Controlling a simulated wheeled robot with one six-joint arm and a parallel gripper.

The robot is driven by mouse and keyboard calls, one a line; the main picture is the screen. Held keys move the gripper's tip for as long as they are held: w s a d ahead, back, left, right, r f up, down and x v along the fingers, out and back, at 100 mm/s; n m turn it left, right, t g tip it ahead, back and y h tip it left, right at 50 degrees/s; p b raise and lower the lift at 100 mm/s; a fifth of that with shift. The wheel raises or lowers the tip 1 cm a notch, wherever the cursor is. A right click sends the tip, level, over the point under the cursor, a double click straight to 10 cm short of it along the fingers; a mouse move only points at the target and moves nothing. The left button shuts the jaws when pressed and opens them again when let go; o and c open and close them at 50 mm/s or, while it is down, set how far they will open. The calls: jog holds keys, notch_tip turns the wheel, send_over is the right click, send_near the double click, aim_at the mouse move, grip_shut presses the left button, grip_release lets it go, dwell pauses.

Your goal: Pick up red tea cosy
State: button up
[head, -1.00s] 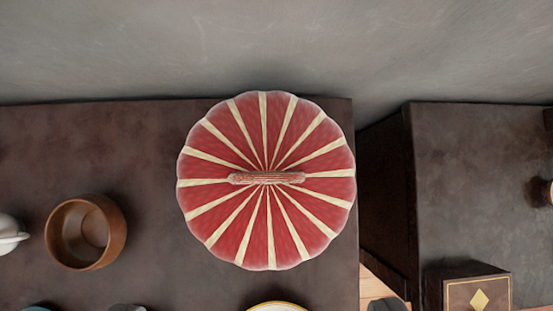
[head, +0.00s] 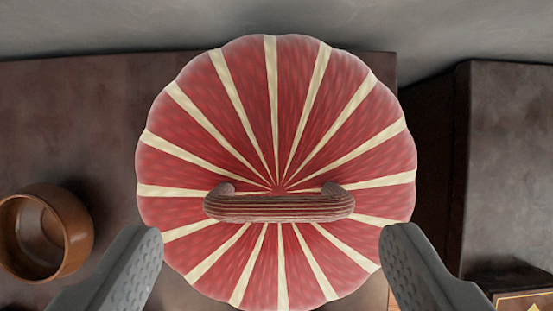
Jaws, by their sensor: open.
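The red tea cosy (head: 310,120) with cream stripes fills the middle of the view, seen from above on the dark table top. A ribbed reddish-brown loop handle (head: 279,208) runs left to right across its top. My gripper (head: 271,245) is open and empty. One finger is at the lower left and the other at the lower right, with the handle between and slightly beyond their tips. I cannot tell the height gap between the fingers and the cosy.
A brown wooden cup (head: 72,235) stands on the dark table (head: 60,110) at left, near the left finger. A second dark cabinet (head: 510,160) stands at right across a gap, with a dark box (head: 515,288) on it. A grey wall (head: 200,22) runs behind.

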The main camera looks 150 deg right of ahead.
aim_at(280, 217)
jog(key=x, duration=0.5)
jog(key=shift+d, duration=0.25)
jog(key=c, duration=1.2)
